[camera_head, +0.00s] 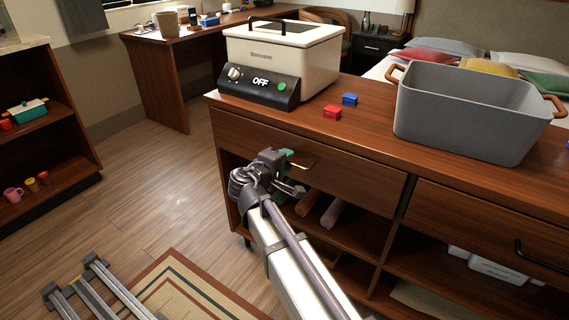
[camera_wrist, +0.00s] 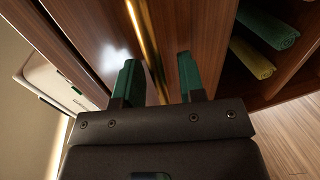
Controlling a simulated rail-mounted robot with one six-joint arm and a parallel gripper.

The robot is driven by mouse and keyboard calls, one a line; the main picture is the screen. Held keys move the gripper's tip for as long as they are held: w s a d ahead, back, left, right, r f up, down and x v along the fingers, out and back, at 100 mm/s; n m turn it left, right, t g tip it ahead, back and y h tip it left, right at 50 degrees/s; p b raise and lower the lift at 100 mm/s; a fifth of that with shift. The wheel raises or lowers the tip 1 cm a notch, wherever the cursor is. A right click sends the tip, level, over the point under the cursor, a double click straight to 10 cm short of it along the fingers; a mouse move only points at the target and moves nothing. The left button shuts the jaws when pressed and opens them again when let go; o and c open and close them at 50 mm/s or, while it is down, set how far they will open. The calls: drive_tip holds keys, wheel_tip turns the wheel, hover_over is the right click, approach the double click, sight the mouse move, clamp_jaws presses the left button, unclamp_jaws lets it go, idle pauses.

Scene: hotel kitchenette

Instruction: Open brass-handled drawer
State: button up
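The brass handle (camera_head: 303,161) is on the wooden drawer front (camera_head: 352,182) at the left of the counter unit. The drawer looks closed, its front flush with the unit. My gripper (camera_head: 288,168) is at the handle, in front of the drawer. In the wrist view, my gripper (camera_wrist: 158,70) has its two green fingers apart. The brass handle (camera_wrist: 147,40) runs as a bright bar through the gap between them, nearer the left finger. I see no finger clearly pressed on it. My wrist hides part of the drawer's lower edge in the head view.
Open shelves below the drawer hold rolled towels, green (camera_wrist: 265,28) and yellow (camera_wrist: 252,58). On the countertop stand a white cooker (camera_head: 283,55), red (camera_head: 332,112) and blue (camera_head: 350,99) blocks and a grey bin (camera_head: 465,110).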

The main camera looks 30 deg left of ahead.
drive_tip(key=shift+c, duration=0.2)
clamp_jaws()
drive_tip(key=shift+s+d, duration=0.1)
drive_tip(key=shift+s, duration=0.05)
